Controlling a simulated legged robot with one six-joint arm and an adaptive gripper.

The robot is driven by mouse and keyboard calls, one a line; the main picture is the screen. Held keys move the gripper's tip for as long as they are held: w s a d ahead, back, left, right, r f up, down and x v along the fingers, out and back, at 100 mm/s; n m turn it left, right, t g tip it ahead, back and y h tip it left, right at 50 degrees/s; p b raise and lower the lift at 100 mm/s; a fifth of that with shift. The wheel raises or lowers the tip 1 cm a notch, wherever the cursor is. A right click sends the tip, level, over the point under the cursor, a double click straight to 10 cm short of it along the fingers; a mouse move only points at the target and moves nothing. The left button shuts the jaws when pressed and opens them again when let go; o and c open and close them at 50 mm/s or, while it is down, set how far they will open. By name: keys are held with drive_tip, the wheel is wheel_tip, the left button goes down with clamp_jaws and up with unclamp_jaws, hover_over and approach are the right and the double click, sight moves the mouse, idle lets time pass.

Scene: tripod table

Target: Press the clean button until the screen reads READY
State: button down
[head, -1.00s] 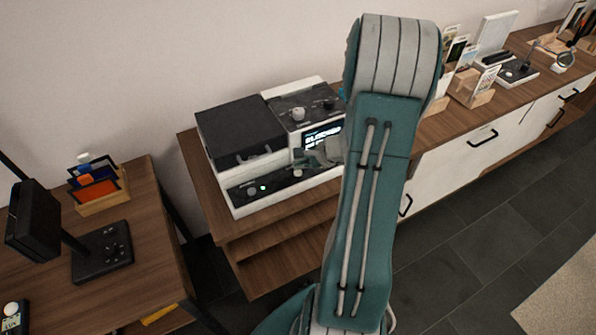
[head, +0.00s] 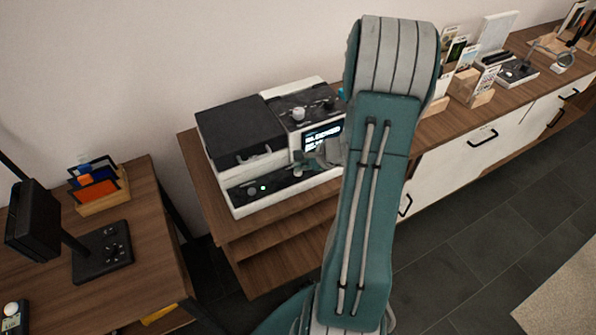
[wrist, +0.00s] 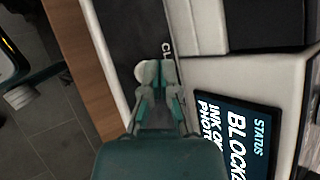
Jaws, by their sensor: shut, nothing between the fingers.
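The printer-like machine (head: 262,198), white with black panels, stands on a wooden cabinet. Its lit screen (head: 322,136) shows in the head view, partly behind my arm. In the wrist view the screen (wrist: 235,138) reads "STATUS", "BLOCK…", "INK OK" and "PHOTO", cut off at the edge. My gripper (wrist: 152,74) is shut and empty over the dark front panel (wrist: 125,35), beside lettering that starts "CL". In the head view my gripper (head: 327,153) is partly hidden.
A black lid (head: 240,130) and a knob panel (head: 300,105) top the machine. A small desk (head: 150,225) with a black stand and card holder is at left. Card racks (head: 468,90) stand along the cabinet to the right. Open grey floor lies in front.

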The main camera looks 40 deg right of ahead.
drive_tip(key=shift+f, duration=0.45)
idle(0.5)
drive_tip(key=shift+r, duration=0.85)
drive_tip(key=shift+r, duration=2.55)
